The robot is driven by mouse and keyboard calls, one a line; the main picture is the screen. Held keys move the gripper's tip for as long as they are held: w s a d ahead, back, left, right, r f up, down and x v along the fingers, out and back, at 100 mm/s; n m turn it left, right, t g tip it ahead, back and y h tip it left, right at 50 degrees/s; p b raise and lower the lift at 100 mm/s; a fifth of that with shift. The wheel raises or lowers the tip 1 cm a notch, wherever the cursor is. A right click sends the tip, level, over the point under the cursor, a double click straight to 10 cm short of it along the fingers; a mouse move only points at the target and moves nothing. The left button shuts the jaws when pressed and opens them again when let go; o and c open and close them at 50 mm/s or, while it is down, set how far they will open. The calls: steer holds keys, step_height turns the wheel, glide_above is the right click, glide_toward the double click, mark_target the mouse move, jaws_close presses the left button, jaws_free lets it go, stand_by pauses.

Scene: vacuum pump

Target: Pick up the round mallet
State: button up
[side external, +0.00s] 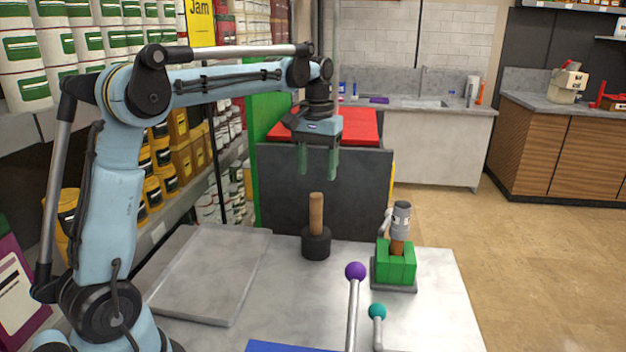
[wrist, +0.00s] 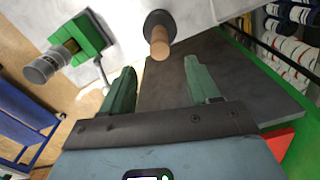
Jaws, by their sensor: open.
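The round mallet (side external: 316,242) stands upright on its dark round head on the table, with its light wooden handle pointing up. In the wrist view the mallet (wrist: 159,38) shows ahead of the fingers, with its handle end toward the camera. My gripper (side external: 318,176) is open and empty, pointing down above the mallet's handle with a gap between them. In the wrist view its two green fingers (wrist: 162,80) are apart, with nothing between them.
A green vacuum pump (side external: 396,262) stands right of the mallet; it shows at left in the wrist view (wrist: 85,40). A flat grey tray (side external: 212,272) lies left. Purple (side external: 355,271) and teal (side external: 377,311) knobs on rods stand in front. A dark panel (side external: 345,200) rises behind.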

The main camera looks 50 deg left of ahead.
mark_target(316, 195)
steer(key=shift+s+f, duration=0.1)
steer(key=shift+f, duration=4.65)
jaws_close()
